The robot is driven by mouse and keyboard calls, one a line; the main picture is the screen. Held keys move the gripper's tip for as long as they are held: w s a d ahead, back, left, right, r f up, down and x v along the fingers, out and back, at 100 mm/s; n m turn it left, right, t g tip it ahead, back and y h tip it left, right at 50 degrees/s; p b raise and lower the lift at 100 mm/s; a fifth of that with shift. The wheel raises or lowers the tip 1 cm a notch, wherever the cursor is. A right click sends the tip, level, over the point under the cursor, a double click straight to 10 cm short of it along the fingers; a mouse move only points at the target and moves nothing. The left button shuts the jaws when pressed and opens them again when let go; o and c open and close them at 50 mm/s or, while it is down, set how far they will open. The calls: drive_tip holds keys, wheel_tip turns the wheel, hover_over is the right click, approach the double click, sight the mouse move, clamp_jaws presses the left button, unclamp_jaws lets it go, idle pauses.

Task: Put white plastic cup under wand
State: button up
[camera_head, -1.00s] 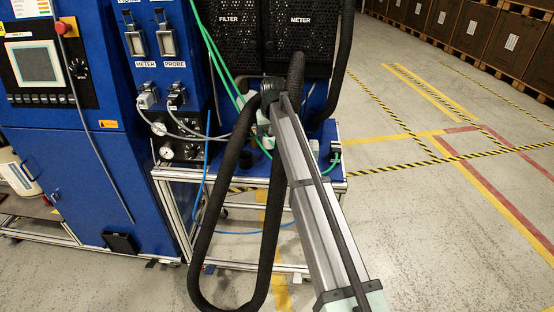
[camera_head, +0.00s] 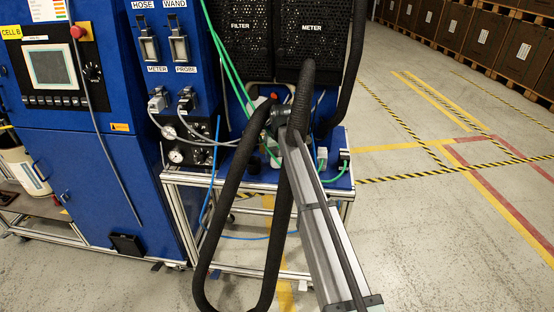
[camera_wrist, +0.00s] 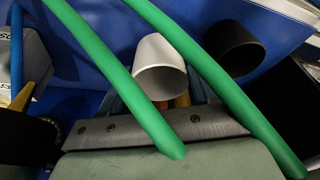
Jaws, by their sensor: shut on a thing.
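The white plastic cup (camera_wrist: 158,58) is in the middle of the wrist view, its rim toward the camera. My gripper (camera_wrist: 180,102) is shut on it; only bits of orange finger show below the cup, partly hidden by a green hose. In the head view, my arm and a black hose hide most of the gripper, and I cannot make out the cup clearly. A holder labelled WAND (camera_head: 179,48) is on the blue cabinet. I cannot clearly identify the wand itself.
Green hoses (camera_wrist: 130,88) cross close in front of my gripper. A dark cup-like part (camera_wrist: 234,50) is right of the cup. A thick black hose (camera_head: 232,190) loops beside my arm. The blue bench (camera_head: 340,178) holds small fittings. Floor at right is clear.

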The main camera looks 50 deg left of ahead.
drive_tip(key=shift+f, duration=1.05)
drive_tip(key=shift+f, duration=0.2)
drive_tip(key=o, duration=1)
drive_tip(key=shift+r, duration=0.1)
drive_tip(key=shift+o, duration=0.3)
drive_tip(key=v, duration=1.2)
